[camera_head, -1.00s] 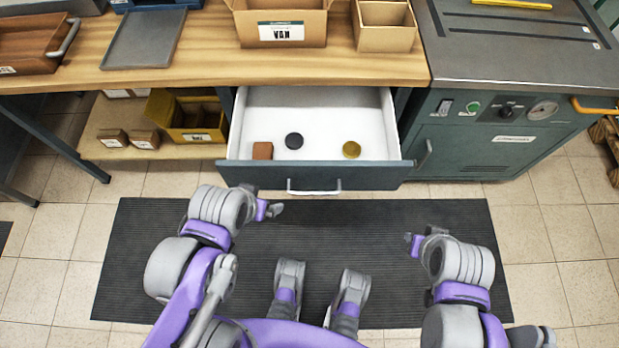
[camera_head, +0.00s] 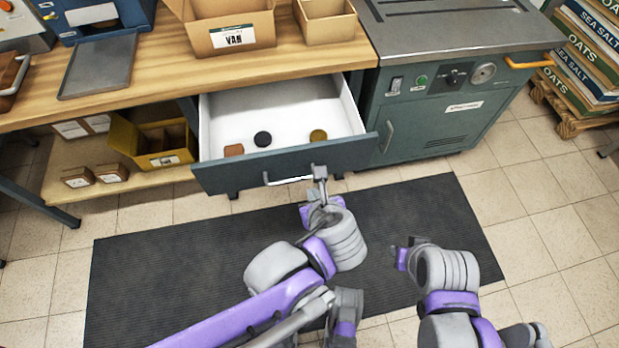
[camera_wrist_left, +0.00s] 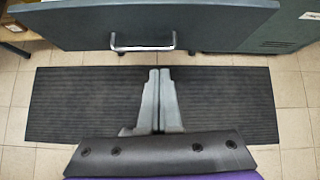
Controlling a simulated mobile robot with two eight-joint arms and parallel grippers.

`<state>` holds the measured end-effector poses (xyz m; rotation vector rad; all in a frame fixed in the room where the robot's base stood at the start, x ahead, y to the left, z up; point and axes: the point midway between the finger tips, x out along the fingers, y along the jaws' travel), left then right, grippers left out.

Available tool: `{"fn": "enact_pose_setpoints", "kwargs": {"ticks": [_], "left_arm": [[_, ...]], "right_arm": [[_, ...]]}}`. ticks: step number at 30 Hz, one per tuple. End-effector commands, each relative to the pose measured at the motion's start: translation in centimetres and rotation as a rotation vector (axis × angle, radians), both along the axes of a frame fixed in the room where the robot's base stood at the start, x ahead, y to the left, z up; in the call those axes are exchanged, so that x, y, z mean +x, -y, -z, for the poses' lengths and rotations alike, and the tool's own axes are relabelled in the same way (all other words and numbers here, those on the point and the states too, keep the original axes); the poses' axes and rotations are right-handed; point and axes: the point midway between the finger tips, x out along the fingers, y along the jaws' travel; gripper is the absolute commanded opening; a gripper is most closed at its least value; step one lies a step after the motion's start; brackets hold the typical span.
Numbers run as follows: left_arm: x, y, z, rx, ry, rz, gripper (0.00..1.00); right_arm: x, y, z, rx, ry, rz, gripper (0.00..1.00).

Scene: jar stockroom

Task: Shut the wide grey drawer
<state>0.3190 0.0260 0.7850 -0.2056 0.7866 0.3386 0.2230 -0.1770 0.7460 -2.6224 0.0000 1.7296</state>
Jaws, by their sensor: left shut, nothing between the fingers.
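The wide grey drawer (camera_head: 285,163) stands open under the wooden worktop, its white inside showing. Its dark grey front has a metal bar handle (camera_head: 288,180), which also shows in the left wrist view (camera_wrist_left: 143,48). In it lie a brown block (camera_head: 234,150), a black disc (camera_head: 262,138) and a gold disc (camera_head: 318,135). My left gripper (camera_head: 320,172) is shut and empty in front of the drawer, near the handle's right end. In the left wrist view its fingertips (camera_wrist_left: 159,70) point towards the drawer front; I cannot tell whether they touch. My right gripper (camera_head: 402,256) is over the mat, its jaws unclear.
A dark ribbed mat (camera_head: 140,270) covers the floor before the drawer. A green machine cabinet (camera_head: 440,115) stands to the right. A yellow bin (camera_head: 160,158) sits on the low shelf at left. Cardboard boxes, one marked VAN (camera_head: 230,30), stand on the worktop (camera_head: 210,75).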

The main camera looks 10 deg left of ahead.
Motion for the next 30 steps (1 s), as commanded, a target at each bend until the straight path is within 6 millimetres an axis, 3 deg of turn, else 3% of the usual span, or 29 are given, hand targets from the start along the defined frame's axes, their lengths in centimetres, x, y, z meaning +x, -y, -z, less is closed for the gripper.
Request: {"fn": "enact_pose_setpoints", "kwargs": {"ticks": [3,8,20,24,30], "left_arm": [[0.3,0.8,-0.1,0.057,0.004,0.066,0.00],[1.4,0.4,1.2,0.064,0.003,0.069,0.00],[7.0,-1.5,7.2,0.061,0.003,0.064,0.00],[9.1,-2.2,7.0,0.061,0.003,0.065,0.00],[10.6,-2.6,6.9,0.060,0.004,0.067,0.00]], "right_arm": [[0.0,0.0,0.2,0.000,-0.001,0.000,0.28],[0.1,0.0,1.0,0.000,-0.003,0.000,0.28],[0.5,0.0,4.7,0.000,-0.016,0.000,0.28],[0.5,0.0,5.0,0.000,-0.017,0.000,0.28],[0.5,0.0,5.3,0.000,-0.018,0.000,0.28]]}}
